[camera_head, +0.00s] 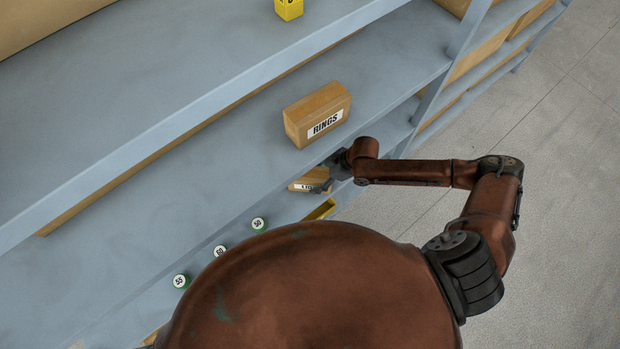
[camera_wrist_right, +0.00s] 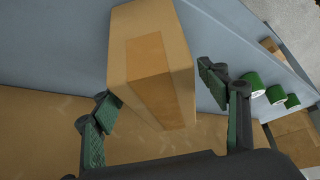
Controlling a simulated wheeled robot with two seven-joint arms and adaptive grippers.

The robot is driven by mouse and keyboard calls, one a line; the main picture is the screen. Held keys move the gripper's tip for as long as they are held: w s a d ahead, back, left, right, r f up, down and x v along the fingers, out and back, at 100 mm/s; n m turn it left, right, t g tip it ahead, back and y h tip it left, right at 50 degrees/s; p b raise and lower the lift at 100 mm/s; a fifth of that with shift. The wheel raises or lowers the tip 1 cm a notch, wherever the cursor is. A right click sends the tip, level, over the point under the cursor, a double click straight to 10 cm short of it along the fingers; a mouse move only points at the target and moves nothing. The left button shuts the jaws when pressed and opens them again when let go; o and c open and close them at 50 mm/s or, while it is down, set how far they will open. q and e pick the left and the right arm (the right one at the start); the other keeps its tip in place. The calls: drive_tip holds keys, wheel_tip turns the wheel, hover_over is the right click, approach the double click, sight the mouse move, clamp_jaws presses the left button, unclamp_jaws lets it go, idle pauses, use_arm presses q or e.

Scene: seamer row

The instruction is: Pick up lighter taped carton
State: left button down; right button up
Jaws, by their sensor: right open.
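A tan carton (camera_head: 311,180) with a white label, only partly readable, sits on the lower shelf in the head view. My right gripper (camera_head: 325,176) is at this carton and covers part of it. In the right wrist view a carton (camera_wrist_right: 152,45) with a darker tape strip stands between the spread fingers of my open right gripper (camera_wrist_right: 160,100). A gap shows at the right finger; contact at the left finger cannot be told. A larger carton labelled RINGS (camera_head: 303,113) stands on the shelf above. My left gripper is not in view.
Several green rolls or cylinders with white numbered tops (camera_head: 220,250) stand along the shelf; green ones also show in the right wrist view (camera_wrist_right: 275,94). A yellow block (camera_head: 289,9) is on the upper shelf. A shelf upright (camera_head: 440,85) rises right of the RINGS carton. Open floor lies right.

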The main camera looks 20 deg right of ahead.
sight(304, 178)
drive_tip(key=shift+w+a, duration=0.2)
drive_tip(key=shift+a, duration=0.25)
drive_tip(key=shift+w+a, duration=0.25)
drive_tip(key=shift+a, duration=0.3)
drive_tip(key=shift+w+a, duration=0.25)
drive_tip(key=shift+a, duration=0.3)
drive_tip(key=shift+b+x, duration=0.45)
drive_tip(key=shift+x, duration=0.75)
drive_tip(key=shift+w+a+f, duration=0.1)
drive_tip(key=shift+a+f, duration=0.15)
drive_tip(key=shift+f, duration=0.05)
drive_tip(key=shift+c, duration=0.4)
drive_tip(key=shift+r, duration=0.1)
drive_tip(key=c, duration=1.7)
